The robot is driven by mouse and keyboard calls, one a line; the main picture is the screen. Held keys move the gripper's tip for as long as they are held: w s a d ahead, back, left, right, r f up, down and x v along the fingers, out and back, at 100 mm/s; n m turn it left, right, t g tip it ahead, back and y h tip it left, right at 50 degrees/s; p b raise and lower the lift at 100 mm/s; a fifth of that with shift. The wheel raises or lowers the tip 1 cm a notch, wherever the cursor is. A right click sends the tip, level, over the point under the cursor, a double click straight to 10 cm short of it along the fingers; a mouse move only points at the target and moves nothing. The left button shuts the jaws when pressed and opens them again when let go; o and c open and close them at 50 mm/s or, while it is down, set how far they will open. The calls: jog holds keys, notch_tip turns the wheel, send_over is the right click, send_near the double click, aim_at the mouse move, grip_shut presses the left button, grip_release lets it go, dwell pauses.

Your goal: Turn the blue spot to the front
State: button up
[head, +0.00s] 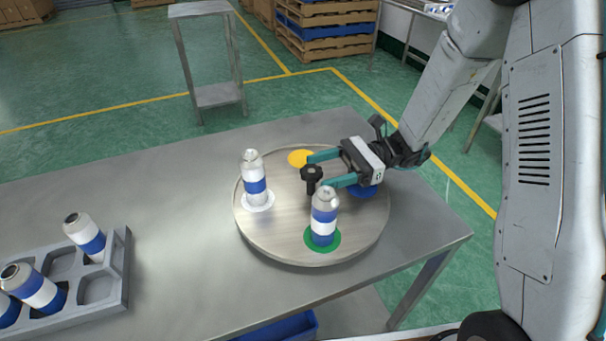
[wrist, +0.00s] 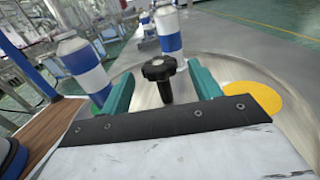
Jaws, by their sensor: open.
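A round turntable (head: 285,236) stands on the metal table. Its blue spot (head: 362,190) is on the right side, partly hidden under my gripper. The green spot (head: 336,240) is at the front with a blue-and-white can (head: 324,216) on it. The white spot (head: 258,205) is at the left with another can (head: 254,178) on it. The yellow spot (head: 300,158) is at the back and bare; it shows at the right in the wrist view (wrist: 252,101). My gripper (head: 318,170) is open, its teal fingers on either side of the black knob (wrist: 159,70) at the turntable's centre.
A grey tray (head: 122,275) with several cans stands at the table's left front. The table (head: 170,215) is bare between tray and turntable. A small metal stand (head: 205,10) and stacked pallets (head: 325,45) are on the floor behind.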

aim_at(304, 172)
jog(key=x, duration=0.5)
jog(key=shift+a, duration=0.1)
grip_shut()
